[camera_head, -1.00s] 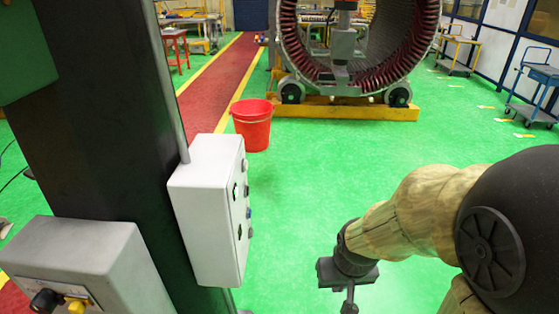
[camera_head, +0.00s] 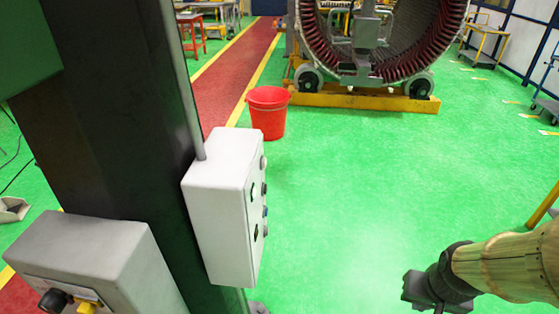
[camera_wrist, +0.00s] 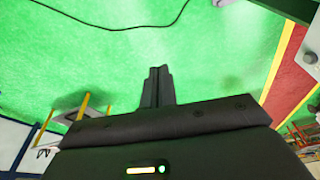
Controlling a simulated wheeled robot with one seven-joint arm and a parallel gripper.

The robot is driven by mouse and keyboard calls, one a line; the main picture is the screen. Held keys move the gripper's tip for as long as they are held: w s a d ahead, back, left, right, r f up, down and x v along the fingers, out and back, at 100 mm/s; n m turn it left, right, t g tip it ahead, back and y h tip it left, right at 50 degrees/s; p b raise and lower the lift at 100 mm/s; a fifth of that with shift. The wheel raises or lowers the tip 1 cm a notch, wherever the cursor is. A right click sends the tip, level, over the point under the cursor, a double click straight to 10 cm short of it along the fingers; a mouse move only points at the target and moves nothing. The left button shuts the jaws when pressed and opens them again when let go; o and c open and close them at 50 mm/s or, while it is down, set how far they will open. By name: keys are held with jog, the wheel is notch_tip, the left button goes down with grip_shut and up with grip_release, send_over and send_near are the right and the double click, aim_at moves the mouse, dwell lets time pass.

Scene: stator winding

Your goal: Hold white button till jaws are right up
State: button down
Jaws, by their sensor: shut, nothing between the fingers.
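A pale control box (camera_head: 218,208) is mounted on the dark column at left. Several small buttons run down its right face, seen edge-on. The topmost, a pale round one, looks like the white button (camera_head: 263,162). A grey metal fixture (camera_head: 365,35), perhaps the jaws, stands inside the large stator ring (camera_head: 430,50); its top is cut off by the frame, so its height is unclear. My gripper (camera_head: 424,300) is low at the right, well apart from the box, its tips partly cut off. In the wrist view its fingers (camera_wrist: 157,86) are shut and empty above green floor.
A second grey box (camera_head: 95,255) with black and yellow knobs juts from the column at lower left. A red bucket (camera_head: 268,112) stands on the floor beyond the control box. A yellow base (camera_head: 350,98) carries the stator. The green floor between box and gripper is clear.

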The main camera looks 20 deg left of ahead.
jog(key=shift+w, duration=0.1)
jog(key=w+a+f+n+t+y+p, duration=0.2)
jog(key=w+a+n+t+y+p, duration=0.3)
jog(key=w+a, duration=1.05)
jog(key=w+a+r+t+y, duration=0.1)
jog(key=w+a+r+y, duration=0.1)
jog(key=a+r+y, duration=0.4)
jog(key=w+a+r+t+y, duration=0.1)
jog(key=w+a+r+y, duration=0.1)
jog(key=a+r+y, duration=0.3)
notch_tip(320, 180, up, 2)
jog(key=shift+w+a+r+m+t+y+b, duration=0.1)
jog(key=shift+w+a+m+t+y+b, duration=0.25)
jog(key=shift+w+a+m+t+y, duration=0.1)
jog(key=shift+s, duration=0.15)
